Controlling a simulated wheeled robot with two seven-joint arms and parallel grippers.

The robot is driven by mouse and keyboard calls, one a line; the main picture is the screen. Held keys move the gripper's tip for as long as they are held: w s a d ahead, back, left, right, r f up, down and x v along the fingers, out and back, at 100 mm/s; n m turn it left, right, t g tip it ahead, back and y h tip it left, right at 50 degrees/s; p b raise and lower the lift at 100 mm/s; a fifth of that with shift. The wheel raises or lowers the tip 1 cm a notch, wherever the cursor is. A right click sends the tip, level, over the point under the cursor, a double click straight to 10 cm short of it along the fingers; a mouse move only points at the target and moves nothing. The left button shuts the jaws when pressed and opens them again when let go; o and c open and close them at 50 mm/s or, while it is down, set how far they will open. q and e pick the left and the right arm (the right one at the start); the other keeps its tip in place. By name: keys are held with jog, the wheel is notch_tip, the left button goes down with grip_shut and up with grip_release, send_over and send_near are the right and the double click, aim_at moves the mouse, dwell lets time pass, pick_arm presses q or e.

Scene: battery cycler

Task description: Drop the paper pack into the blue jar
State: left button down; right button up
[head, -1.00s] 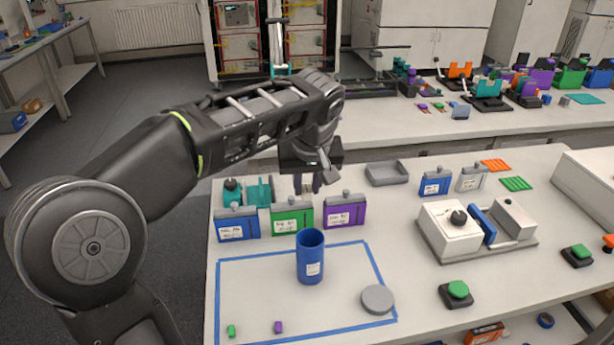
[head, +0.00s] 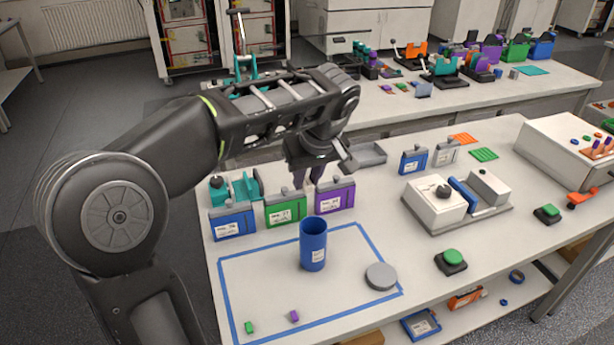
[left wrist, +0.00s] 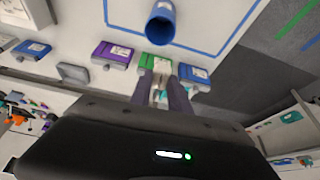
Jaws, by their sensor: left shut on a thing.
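The blue jar (head: 313,248) stands upright and open on the bench, inside a blue tape outline. In the left wrist view the jar (left wrist: 161,25) is at the top, beyond the fingertips. My left gripper (head: 308,184) hangs behind the jar, near the green and purple boxes. Its dark fingers (left wrist: 165,65) are shut on a small pale piece that looks like the paper pack (left wrist: 161,69), mostly hidden between them. The pack is apart from the jar. My right gripper is in neither view.
Blue (head: 232,225), green (head: 286,211) and purple (head: 335,198) labelled boxes stand in a row behind the jar. A grey disc (head: 381,277) lies to its right. Small green (head: 249,327) and purple (head: 294,316) pieces lie in front. A white device (head: 436,202) stands further right.

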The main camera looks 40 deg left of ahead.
aim_at(310, 193)
pick_arm(q)
jog(key=shift+f+b, duration=1.75)
jog(key=shift+f, duration=1.25)
jog(key=c, duration=1.1)
grip_release()
jog(key=shift+c, duration=0.2)
jog(key=shift+r, duration=0.1)
jog(key=v, duration=0.7)
jog(key=shift+d+r, duration=0.1)
jog(key=shift+r, duration=0.25)
jog(key=shift+s+f, duration=0.1)
